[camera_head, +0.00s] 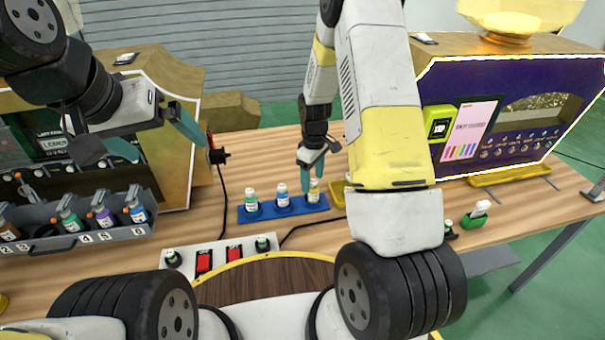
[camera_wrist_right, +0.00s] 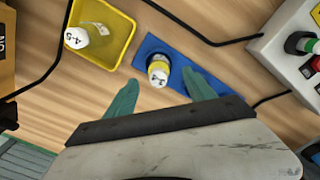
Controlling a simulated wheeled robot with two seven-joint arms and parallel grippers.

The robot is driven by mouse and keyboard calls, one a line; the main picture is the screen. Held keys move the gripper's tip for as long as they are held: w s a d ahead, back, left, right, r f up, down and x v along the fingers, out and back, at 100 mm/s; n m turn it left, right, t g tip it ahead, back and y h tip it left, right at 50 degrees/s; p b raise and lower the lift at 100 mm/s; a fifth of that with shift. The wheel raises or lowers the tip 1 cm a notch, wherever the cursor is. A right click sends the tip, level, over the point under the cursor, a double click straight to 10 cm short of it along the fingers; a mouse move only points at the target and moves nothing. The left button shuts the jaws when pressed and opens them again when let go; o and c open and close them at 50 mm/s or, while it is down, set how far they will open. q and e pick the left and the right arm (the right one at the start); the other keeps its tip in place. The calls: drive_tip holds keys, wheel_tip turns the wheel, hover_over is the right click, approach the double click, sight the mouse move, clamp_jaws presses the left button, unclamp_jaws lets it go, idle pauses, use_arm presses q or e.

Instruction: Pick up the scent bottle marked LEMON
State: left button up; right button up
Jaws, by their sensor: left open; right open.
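Three small white-capped bottles stand in a blue holder (camera_head: 268,211). The right one (camera_head: 314,192) has a yellow band, seen in the right wrist view (camera_wrist_right: 159,72) with a mark on its cap; no LEMON label is readable on it. My right gripper (camera_head: 312,176) is open above this bottle, its teal fingers (camera_wrist_right: 160,88) on either side of it in the picture, apparently not gripping it. The middle bottle (camera_head: 282,196) and left bottle (camera_head: 251,200) are clear of the gripper. My left gripper (camera_head: 155,138) is open and empty, raised at the left.
A grey numbered rack (camera_head: 80,242) with several bottles stands at left. A yellow tray (camera_wrist_right: 119,25) with a white-capped bottle (camera_wrist_right: 82,37) lies beside the blue holder. A switch panel (camera_head: 218,256) is in front. A purple machine (camera_head: 500,110) stands at right. Black cables cross the table.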

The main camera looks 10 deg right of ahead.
sight(313, 191)
drive_tip(key=f, duration=0.5)
drive_tip(key=shift+d+f, duration=0.2)
drive_tip(key=shift+f, duration=0.2)
clamp_jaws()
